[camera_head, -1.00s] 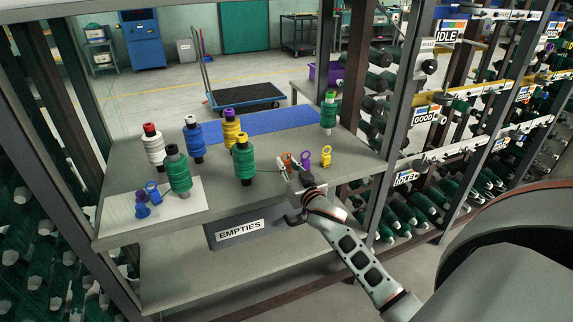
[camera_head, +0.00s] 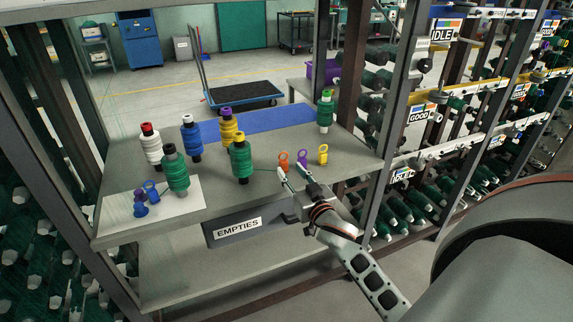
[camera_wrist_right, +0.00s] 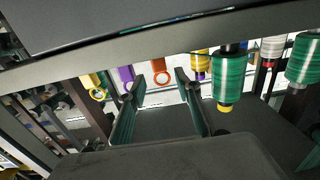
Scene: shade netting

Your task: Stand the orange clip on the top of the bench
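The orange clip (camera_head: 283,160) appears upright with its ring up on the grey bench top (camera_head: 240,195), near the bench's front right part. A purple clip (camera_head: 301,157) and a yellow clip (camera_head: 323,154) stand in a row to its right. My right gripper (camera_head: 291,173) is open and empty, just in front of the orange and purple clips. In the wrist view, which is upside down, the orange clip (camera_wrist_right: 161,74) shows beyond the spread fingers (camera_wrist_right: 157,100) and apart from them. My left gripper is not in view.
Several thread spools stand left of the clips, the nearest a green one with a yellow top (camera_head: 242,162). A green spool (camera_head: 326,112) stands at the back right. The EMPTIES box (camera_head: 212,235) hangs below the bench edge.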

